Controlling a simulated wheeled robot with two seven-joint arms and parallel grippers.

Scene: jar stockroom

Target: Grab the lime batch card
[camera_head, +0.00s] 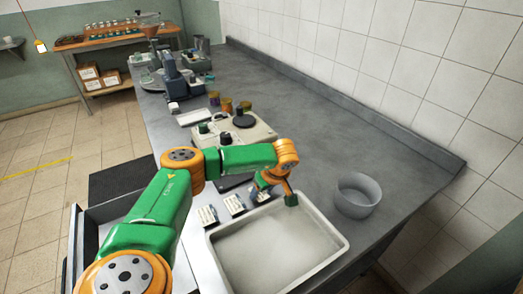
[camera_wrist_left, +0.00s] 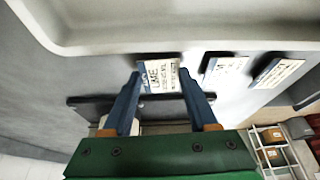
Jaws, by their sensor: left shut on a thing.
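The lime batch card (camera_wrist_left: 160,76) is a white card with dark lettering and a blue edge. In the left wrist view it sits between the two blue fingertips of my left gripper (camera_wrist_left: 161,84), which is shut on it. My right gripper is in neither view.
A pale shallow tray (camera_head: 340,243) lies close beside the cards. A round grey bowl (camera_head: 357,196) stands to its right. A beige device (camera_head: 257,133) and small jars (camera_head: 227,104) stand farther back. The counter along the tiled wall is clear.

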